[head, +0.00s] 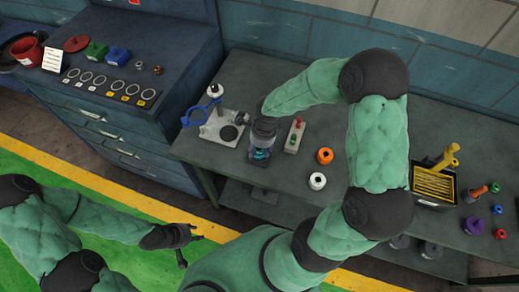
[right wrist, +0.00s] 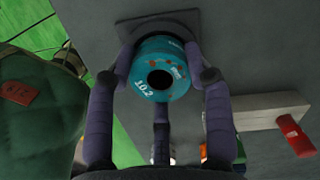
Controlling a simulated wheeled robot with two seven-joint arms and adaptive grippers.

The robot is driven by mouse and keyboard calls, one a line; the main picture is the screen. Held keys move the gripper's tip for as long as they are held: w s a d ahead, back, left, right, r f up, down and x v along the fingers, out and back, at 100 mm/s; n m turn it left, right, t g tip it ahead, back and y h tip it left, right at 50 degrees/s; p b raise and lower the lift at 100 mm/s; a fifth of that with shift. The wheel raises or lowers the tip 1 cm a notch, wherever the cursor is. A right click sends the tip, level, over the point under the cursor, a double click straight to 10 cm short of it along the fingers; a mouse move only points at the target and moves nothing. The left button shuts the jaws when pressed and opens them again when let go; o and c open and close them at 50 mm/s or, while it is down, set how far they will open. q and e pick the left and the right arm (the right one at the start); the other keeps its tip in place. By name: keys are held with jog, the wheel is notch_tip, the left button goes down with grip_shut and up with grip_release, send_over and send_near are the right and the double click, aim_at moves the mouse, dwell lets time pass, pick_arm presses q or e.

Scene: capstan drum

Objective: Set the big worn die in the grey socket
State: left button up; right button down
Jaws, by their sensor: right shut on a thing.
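The die, a teal ring marked "10.2" with rusty worn spots (right wrist: 176,68), is held between the fingers of my right gripper (right wrist: 160,75). In the head view it shows as a teal patch (head: 261,154) under my right gripper (head: 263,142), near the bench's front edge. A dark grey square plate, apparently the grey socket (right wrist: 188,20), lies behind the die in the right wrist view. The die covers its middle, so I cannot tell whether they touch. My left gripper (head: 192,238) is empty with its fingers spread, over the floor away from the bench.
A light grey fixture with a blue clamp (head: 201,112) stands left of my right gripper. A grey block with red and green pegs (head: 294,136), an orange ring (head: 325,156) and a white ring (head: 317,181) are to its right.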

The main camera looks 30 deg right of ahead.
jog(key=shift+s+a+f, duration=0.2)
jog(key=shift+s+f, duration=0.1)
jog(key=shift+f, duration=0.2)
jog(key=c, duration=0.9)
grip_release()
jog(key=shift+s, duration=0.1)
jog(key=shift+c, duration=0.2)
jog(key=o, duration=0.4)
jog(key=shift+f, duration=0.15)
jog(key=shift+w+d, duration=0.1)
jog(key=shift+w, duration=0.2)
jog(key=shift+s, duration=0.1)
jog(key=shift+r+p, duration=0.85)
jog(key=shift+p, duration=0.05)
jog(key=r, duration=0.4)
jog(key=d+r+p, duration=0.1)
jog(key=r, duration=0.3)
jog(key=r+p, duration=0.1)
jog(key=r, duration=0.3)
jog(key=shift+s+d, duration=0.15)
jog(key=shift+d, duration=0.05)
